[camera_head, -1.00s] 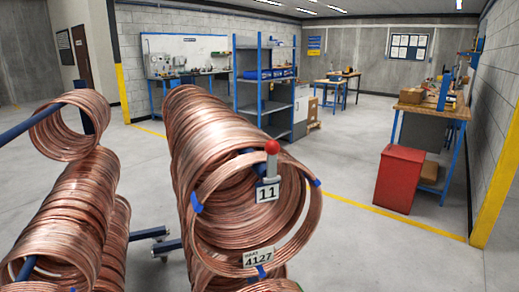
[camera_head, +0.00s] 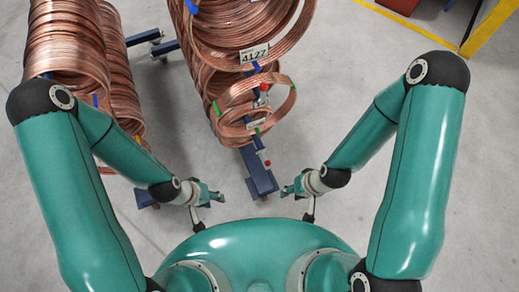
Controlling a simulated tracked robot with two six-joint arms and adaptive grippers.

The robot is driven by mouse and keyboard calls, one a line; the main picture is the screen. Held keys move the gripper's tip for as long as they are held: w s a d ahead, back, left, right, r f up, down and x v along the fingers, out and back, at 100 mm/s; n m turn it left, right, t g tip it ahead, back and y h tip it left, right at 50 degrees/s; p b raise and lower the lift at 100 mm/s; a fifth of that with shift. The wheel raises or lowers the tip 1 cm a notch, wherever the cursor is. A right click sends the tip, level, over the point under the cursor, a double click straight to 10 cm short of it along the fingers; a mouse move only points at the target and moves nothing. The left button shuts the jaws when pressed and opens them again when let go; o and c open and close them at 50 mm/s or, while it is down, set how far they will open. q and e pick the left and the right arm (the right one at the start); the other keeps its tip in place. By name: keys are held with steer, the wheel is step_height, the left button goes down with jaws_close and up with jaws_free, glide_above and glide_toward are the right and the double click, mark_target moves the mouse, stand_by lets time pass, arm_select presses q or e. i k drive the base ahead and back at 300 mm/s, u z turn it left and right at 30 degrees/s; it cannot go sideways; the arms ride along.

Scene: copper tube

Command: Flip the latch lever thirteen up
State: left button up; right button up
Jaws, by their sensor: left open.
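A small lever with a red knob (camera_head: 263,88) shows on the front of the lower copper coil, with a second red knob (camera_head: 267,163) low on the blue stand. Their number plates are too small to read, so I cannot tell which is thirteen. My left gripper (camera_head: 215,195) is open and empty, left of the blue stand's foot. My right gripper (camera_head: 286,189) is just right of that foot, small in view; I cannot tell whether its fingers are apart. Neither gripper touches a lever.
The upper copper coil (camera_head: 240,30) bears a tag reading 4127 (camera_head: 254,53). The blue stand (camera_head: 256,172) stands between my grippers. More copper coils (camera_head: 65,45) hang at the left.

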mark_target(268, 163)
steer(key=u, duration=0.4)
steer(key=k, duration=1.75)
steer(key=z, duration=0.3)
